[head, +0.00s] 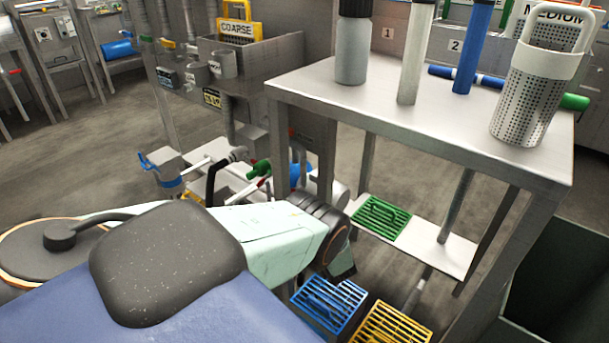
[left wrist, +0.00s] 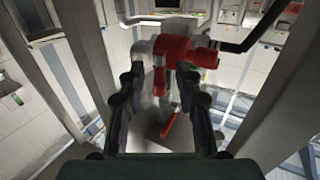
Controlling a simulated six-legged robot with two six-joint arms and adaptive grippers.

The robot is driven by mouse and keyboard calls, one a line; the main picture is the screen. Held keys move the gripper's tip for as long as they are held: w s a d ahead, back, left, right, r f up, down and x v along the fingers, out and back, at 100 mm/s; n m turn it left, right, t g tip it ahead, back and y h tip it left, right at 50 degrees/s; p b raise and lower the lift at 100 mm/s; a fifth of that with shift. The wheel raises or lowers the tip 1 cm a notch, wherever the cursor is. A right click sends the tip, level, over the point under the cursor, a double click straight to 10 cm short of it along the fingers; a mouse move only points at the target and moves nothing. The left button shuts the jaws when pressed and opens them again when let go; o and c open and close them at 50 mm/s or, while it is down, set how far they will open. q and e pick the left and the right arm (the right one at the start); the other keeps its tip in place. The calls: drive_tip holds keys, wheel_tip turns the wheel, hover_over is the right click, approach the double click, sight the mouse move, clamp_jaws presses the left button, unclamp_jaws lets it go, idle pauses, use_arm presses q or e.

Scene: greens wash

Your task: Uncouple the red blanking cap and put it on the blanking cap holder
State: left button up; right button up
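In the left wrist view, a red fitting (left wrist: 186,53), which may be the red blanking cap, sits on a grey pipe piece beyond my fingertips. A red part hangs down from it between the fingers. My left gripper (left wrist: 165,80) is open, its dark fingers spread on either side of that hanging part. I cannot tell whether they touch it. In the head view my left arm comes in from the left, and its fingers are not clearly visible. No blanking cap holder can be made out in either view. My right gripper is not in view.
A steel table (head: 320,95) with a grey bottle (head: 352,50), tubes and a perforated basket (head: 535,95) stands right. Green (head: 380,217), blue (head: 330,302) and yellow (head: 392,325) grates lie low. Pipework with a green valve (head: 260,169) stands behind my arm. An orange lever (left wrist: 170,125) hangs below the fitting.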

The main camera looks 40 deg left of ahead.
use_arm(q)
clamp_jaws()
idle(0.3)
drive_tip(key=shift+w+r+n+g+y, duration=0.1)
drive_tip(key=shift+w+n+g+y, duration=0.1)
drive_tip(key=shift+n+g, duration=0.3)
drive_tip(key=shift+w+n+g+y, duration=0.1)
drive_tip(key=shift+n+g+y, duration=0.15)
drive_tip(key=shift+g, duration=0.45)
unclamp_jaws()
drive_tip(key=shift+d, duration=0.25)
drive_tip(key=v, duration=1.1)
drive_tip(key=shift+s+d, duration=0.15)
drive_tip(key=shift+d, duration=0.15)
drive_tip(key=shift+c, duration=0.3)
